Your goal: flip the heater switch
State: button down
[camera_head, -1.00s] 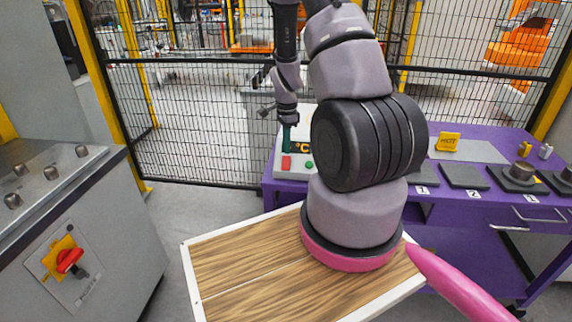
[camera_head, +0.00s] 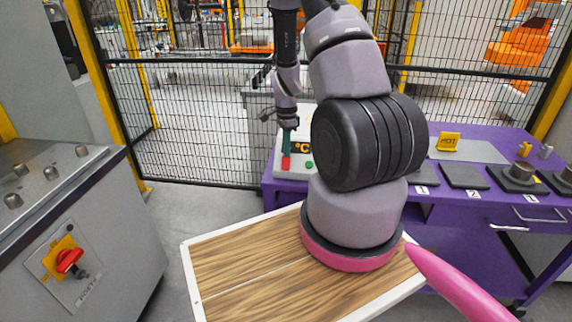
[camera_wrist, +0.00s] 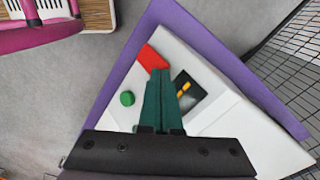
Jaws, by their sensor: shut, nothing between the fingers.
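The heater (camera_head: 280,183) is a white box with a sloped front on the purple table. It carries a red switch (camera_head: 286,163), a green button (camera_head: 309,165) and a dark display. The red switch also shows in the wrist view (camera_wrist: 151,57), just past my fingertips. My gripper (camera_head: 287,153) has dark green fingers. They are shut together with nothing between them, and the tips overlap the switch's near edge in the wrist view (camera_wrist: 160,72). I cannot tell whether they touch it. The fingers hide part of the switch, so its position is not clear.
The purple table (camera_head: 455,208) continues right, with numbered dark pads (camera_head: 463,176) and a yellow HOT sign (camera_head: 448,141). A mesh fence (camera_head: 190,120) stands behind. A grey cabinet with a red rotary switch (camera_head: 69,261) stands at left. Open floor lies between cabinet and table.

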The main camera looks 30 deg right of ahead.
notch_tip(320, 180, up, 7)
dwell(0.8)
dwell(0.4)
